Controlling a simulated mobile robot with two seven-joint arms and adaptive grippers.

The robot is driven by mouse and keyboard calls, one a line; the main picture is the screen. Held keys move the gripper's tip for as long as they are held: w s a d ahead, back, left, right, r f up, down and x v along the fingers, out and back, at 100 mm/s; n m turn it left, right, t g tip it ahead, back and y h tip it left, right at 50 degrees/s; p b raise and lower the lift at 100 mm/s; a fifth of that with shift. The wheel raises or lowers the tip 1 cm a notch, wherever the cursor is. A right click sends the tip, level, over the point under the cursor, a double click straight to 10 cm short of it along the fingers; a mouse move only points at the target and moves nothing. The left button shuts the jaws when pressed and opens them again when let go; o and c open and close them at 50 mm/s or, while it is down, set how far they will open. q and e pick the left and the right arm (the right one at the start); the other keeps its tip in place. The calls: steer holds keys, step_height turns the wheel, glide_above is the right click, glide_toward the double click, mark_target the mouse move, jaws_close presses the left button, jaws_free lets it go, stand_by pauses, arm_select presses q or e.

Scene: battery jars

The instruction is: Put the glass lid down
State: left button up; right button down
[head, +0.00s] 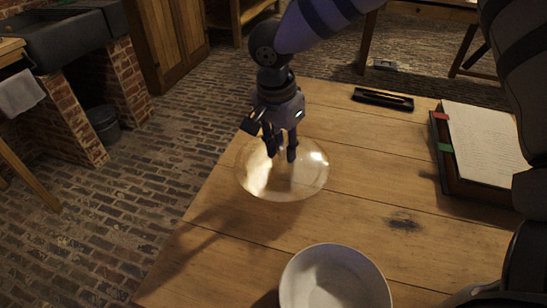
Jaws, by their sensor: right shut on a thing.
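The glass lid (310,178) is a clear, round, shallow dome in the head view, near the table's left edge. My right gripper (281,150) reaches down over it from above, its fingers shut on the lid's middle. The part between the fingertips is hard to see through the glass and glare. I cannot tell whether the lid's rim touches the wooden table (370,190) or hangs just above it. My left gripper is not in view.
A white bowl (335,280) stands at the table's near edge, below the lid. A black tray (383,99) lies at the back. The table's middle is clear. Brick floor lies beyond its left edge.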

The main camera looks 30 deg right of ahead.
mark_target(280, 157)
steer(key=shift+w+f, duration=0.35)
steer(key=shift+f, duration=0.05)
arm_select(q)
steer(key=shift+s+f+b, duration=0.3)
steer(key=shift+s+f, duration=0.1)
arm_select(e)
steer(key=shift+w+d+f, duration=0.1)
steer(key=shift+w+f, duration=0.15)
steer(key=shift+f, duration=0.65)
steer(key=shift+w+d+f, duration=0.1)
steer(key=shift+w+f, duration=0.1)
steer(key=shift+f, duration=0.7)
steer(key=shift+f, duration=0.15)
steer(key=c, duration=1.3)
jaws_free()
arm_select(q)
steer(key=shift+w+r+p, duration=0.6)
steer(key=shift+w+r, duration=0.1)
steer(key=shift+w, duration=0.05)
arm_select(e)
steer(key=r, duration=0.4)
steer(key=a+r, duration=0.1)
steer(key=r, duration=0.7)
steer(key=shift+s+a+r, duration=0.1)
steer(key=shift+s+a, duration=0.25)
steer(key=shift+a, duration=0.05)
